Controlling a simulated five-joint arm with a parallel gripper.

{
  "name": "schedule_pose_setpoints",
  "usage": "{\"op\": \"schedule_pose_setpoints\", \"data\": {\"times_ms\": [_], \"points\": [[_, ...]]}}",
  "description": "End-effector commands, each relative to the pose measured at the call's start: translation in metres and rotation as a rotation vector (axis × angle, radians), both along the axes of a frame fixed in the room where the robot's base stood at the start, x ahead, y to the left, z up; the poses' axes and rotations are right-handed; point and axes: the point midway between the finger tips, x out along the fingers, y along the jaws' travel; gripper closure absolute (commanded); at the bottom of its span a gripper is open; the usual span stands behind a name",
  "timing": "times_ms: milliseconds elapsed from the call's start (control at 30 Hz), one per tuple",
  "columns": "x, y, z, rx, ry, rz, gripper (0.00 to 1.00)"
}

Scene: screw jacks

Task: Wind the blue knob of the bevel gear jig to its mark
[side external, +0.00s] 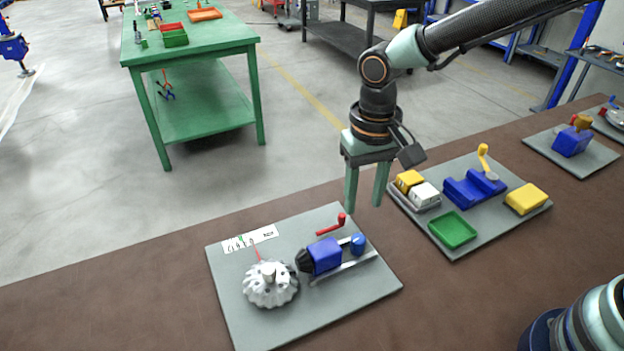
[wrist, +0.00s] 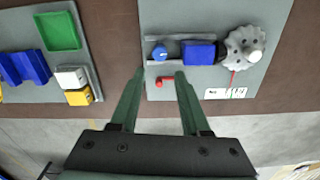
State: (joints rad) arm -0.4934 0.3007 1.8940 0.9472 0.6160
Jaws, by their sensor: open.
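The bevel gear jig stands on a grey plate (side external: 235,313) at the front left of the bench in the side view. It has a whitish toothed gear (side external: 270,285), a blue block (side external: 322,256), a blue knob (side external: 357,244) on rails and a red crank (side external: 333,225). In the wrist view the blue knob (wrist: 160,53) carries a small light line. A red pointer (side external: 256,248) stands between the gear and a white label (side external: 250,239). My gripper (side external: 365,203) is open and empty, fingers downward, behind the jig. In the wrist view the gripper (wrist: 161,74) has its fingertips near the knob and crank.
A second grey plate to the right bears a blue V-shaped block (side external: 474,188) with a yellow crank, a green tray (side external: 452,230) and yellow and white blocks. Another plate with a blue block (side external: 573,141) stands farther right. The brown bench (side external: 130,300) is bare left of the jig.

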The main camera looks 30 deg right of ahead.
Motion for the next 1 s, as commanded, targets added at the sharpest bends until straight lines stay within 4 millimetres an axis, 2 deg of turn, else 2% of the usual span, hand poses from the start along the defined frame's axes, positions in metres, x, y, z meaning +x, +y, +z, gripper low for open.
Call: {"op": "schedule_pose_setpoints", "data": {"times_ms": [300,500,700,1000], "points": [[-0.002,-0.001,-0.059,-0.003,0.005,0.001,0.54],[-0.001,-0.001,-0.091,-0.002,0.003,0.001,0.54],[-0.001,-0.001,-0.108,-0.001,0.002,0.001,0.54],[0.0,-0.001,-0.111,0.001,-0.001,0.001,0.54]]}}
